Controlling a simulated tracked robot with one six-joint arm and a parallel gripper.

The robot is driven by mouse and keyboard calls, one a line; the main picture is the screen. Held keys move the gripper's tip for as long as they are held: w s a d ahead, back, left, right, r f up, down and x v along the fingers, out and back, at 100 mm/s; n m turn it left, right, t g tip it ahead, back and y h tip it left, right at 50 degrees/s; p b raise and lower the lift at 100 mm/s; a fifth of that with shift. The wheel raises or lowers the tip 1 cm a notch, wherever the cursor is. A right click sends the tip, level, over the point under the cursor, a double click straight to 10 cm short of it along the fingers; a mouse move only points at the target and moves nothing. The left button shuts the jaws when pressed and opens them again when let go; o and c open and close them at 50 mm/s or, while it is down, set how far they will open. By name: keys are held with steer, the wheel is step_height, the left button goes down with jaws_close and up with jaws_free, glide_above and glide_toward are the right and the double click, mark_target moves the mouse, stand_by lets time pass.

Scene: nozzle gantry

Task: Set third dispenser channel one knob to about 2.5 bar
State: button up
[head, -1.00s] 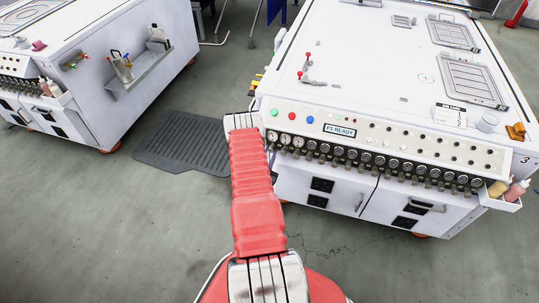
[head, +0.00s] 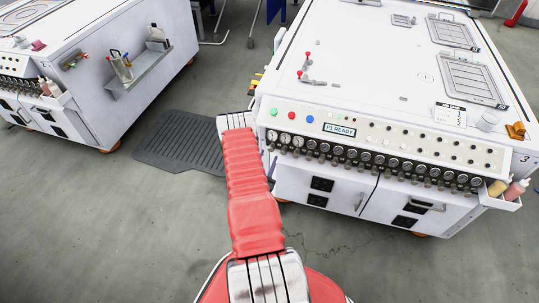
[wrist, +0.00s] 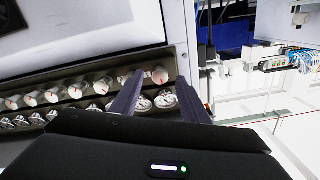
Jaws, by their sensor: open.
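The third dispenser (head: 375,60) is a white cabinet marked 3, with a row of gauges and small knobs along its front panel. My gripper (wrist: 160,77) is open in the wrist view, with its two dark fingers reaching toward the panel. The end knob of the row (wrist: 159,76), pale with a red mark, shows between the fingertips; I cannot tell whether either finger touches it. The end gauge (wrist: 164,100) shows between the fingers below that knob, but its reading is too small to tell.
More knobs (wrist: 57,98) continue leftward in the wrist view, close to the left finger. Open space lies beyond the cabinet's edge at right. In the head view, a second white cabinet (head: 110,70) stands left, with a dark floor mat (head: 185,142) between.

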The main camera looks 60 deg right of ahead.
steer(key=s+a, duration=0.1)
steer(key=a, duration=0.8)
steer(key=shift+s+a, duration=0.35)
